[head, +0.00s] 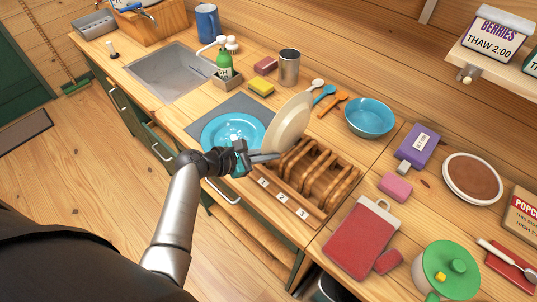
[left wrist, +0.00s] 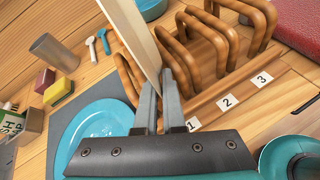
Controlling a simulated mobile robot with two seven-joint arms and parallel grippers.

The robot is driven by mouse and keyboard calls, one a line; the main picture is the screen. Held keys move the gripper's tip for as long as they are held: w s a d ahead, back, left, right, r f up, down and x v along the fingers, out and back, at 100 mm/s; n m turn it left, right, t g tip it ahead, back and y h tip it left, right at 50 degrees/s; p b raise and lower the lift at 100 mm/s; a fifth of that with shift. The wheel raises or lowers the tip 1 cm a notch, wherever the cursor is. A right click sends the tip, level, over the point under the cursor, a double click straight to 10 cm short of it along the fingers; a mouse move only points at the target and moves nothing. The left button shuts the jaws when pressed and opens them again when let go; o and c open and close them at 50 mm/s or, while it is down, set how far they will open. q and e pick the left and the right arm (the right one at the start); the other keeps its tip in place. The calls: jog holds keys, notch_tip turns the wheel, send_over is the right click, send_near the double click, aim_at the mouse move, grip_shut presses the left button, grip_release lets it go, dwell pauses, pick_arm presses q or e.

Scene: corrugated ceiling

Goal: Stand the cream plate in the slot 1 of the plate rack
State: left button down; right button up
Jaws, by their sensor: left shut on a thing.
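The cream plate (head: 289,122) stands upright, slightly tilted, at the left end of the wooden plate rack (head: 320,205). In the left wrist view the plate (left wrist: 136,35) shows nearly edge-on, with wooden loops of the rack (left wrist: 195,50) on both sides of it, in line with label 1 (left wrist: 193,124). My left gripper (head: 274,157) is shut on the plate's near edge; its fingers (left wrist: 158,88) also show in the left wrist view. I cannot tell whether the plate's bottom touches the rack base. My right gripper is not in view.
A blue plate (head: 232,131) lies on a grey mat (head: 240,101) left of the rack. A steel cup (head: 289,66), spoons (head: 324,93) and a blue bowl (head: 369,117) stand behind. A red cutting board (head: 361,238) lies to the right. The sink (head: 172,72) is at left.

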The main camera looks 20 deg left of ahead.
pick_arm(q)
jog(key=shift+s+d+f, duration=0.1)
jog(key=shift+s+f, duration=0.15)
jog(key=shift+f, duration=0.25)
jog(key=shift+s+f, duration=0.2)
jog(key=shift+f, duration=0.25)
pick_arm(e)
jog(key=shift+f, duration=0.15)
pick_arm(q)
jog(key=c, duration=1.2)
grip_release()
jog(key=shift+d+f+g, duration=0.1)
jog(key=shift+g, duration=0.2)
jog(key=shift+o, duration=1.3)
jog(key=shift+s+a, duration=0.2)
jog(key=shift+s+a+r, duration=0.1)
jog(key=shift+a+r, duration=0.15)
jog(key=shift+r, duration=0.05)
jog(key=r+p+v, duration=0.1)
jog(key=v, duration=1.3)
jog(key=shift+r, duration=0.2)
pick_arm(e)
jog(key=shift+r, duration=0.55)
